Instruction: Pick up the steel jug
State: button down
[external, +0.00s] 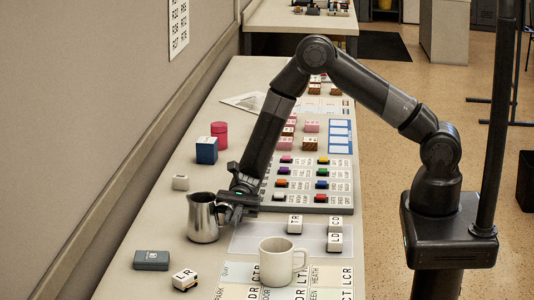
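The steel jug (203,219) stands upright on the long table, near its left edge by the wall. It is shiny metal, with its spout toward the left. My gripper (232,207) is low over the table at the jug's right side, where the handle is. The fingers overlap the handle area in this view. I cannot tell whether they touch or close on it. The handle is mostly hidden by my gripper.
A white mug (282,262) stands to the front right on labelled cards. A dark grey box (151,260) and white LR block (185,279) lie in front. A grey board of coloured blocks (312,184), blue box (207,150) and pink tin (219,134) are behind.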

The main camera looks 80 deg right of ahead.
jog(key=shift+r, duration=0.85)
jog(key=s+d+r, duration=0.2)
jog(key=d+r, duration=0.7)
jog(key=d, duration=0.2)
jog(key=shift+d, duration=0.15)
jog(key=shift+s, duration=0.15)
dwell(2.7)
